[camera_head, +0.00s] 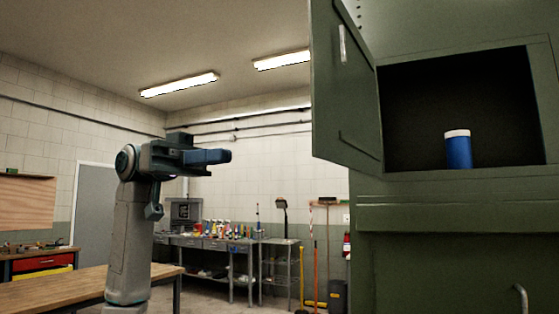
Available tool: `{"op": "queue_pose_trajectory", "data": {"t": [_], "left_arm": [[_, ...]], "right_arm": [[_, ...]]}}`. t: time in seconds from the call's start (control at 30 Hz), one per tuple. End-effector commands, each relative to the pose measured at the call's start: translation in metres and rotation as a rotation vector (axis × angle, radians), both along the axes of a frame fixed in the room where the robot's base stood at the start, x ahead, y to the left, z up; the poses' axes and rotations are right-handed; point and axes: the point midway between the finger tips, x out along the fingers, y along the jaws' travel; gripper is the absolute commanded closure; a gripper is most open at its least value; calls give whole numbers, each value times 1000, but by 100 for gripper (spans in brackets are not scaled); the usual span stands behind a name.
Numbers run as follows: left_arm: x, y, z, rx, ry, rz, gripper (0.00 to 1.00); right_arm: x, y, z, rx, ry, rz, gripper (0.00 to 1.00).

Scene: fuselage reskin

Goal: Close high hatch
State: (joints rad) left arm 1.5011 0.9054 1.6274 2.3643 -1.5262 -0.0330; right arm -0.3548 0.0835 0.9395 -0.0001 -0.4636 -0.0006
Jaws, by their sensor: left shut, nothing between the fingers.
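The high hatch (338,95) is a dark green door on the left side of a square opening in a large green panel. It stands open, swung out to the left, with a light metal handle (342,43) on its face. Inside the dark opening stands an upright blue cylinder with a white top (458,150). My left gripper (228,156) is raised at the left of the view, pointing right toward the hatch. Its fingers are shut and empty, and in the picture a gap lies between it and the door. My right gripper is not in view.
The green panel (440,250) fills the right side, with a ledge below the opening and a small handle low at right. A wooden table (85,288) stands at lower left. A workbench with several bottles (215,240) is at the back. Open air lies between my arm and the hatch.

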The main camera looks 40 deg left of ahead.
Motion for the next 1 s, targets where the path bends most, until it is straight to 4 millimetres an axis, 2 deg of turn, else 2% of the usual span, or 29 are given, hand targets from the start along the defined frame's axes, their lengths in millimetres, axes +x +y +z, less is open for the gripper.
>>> {"op": "queue_pose_trajectory", "data": {"t": [0.17,0.4,0.6,0.7,1.0], "left_arm": [[3,-25,2,0,1,-3,100],[9,-73,4,0,2,-4,100],[14,-110,4,-2,2,-3,100],[15,-123,3,-2,3,-2,100],[17,-135,0,-3,4,1,100]], "right_arm": [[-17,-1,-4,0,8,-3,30],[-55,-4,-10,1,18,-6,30],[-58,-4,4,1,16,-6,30],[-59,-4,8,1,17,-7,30],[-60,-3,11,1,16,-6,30]]}}
